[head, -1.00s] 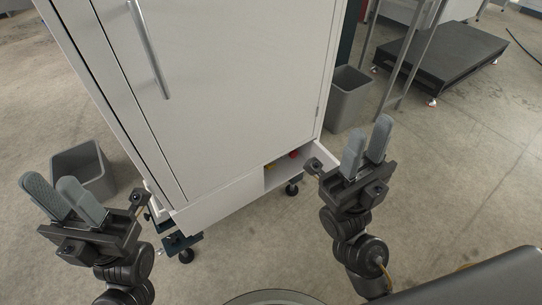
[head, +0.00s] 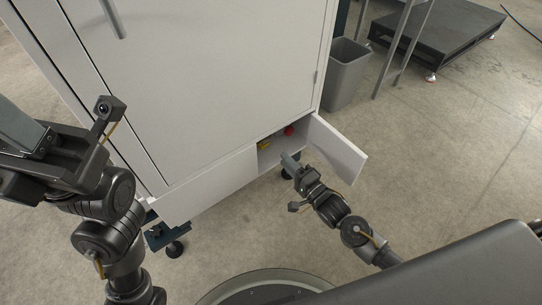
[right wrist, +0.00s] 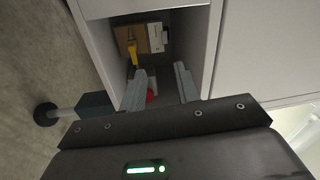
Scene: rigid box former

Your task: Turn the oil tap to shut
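Inside the open low compartment of the white cabinet are a yellow lever-like part (head: 265,146) and a red round part (head: 289,131). In the right wrist view the yellow part (right wrist: 132,50) stands against a tan block, and the red part (right wrist: 150,96) shows between my fingers. Which of them is the oil tap I cannot tell. My right gripper (head: 291,166) is at the compartment's mouth; its fingers (right wrist: 162,84) are apart with nothing held, short of the yellow part. My left gripper (head: 22,135) is raised at the left edge, partly out of frame; its finger gap is hidden.
A white label-like piece (right wrist: 156,37) is beside the tan block. A grey bin (head: 346,75) and a black platform (head: 440,40) stand behind; the floor at right is clear.

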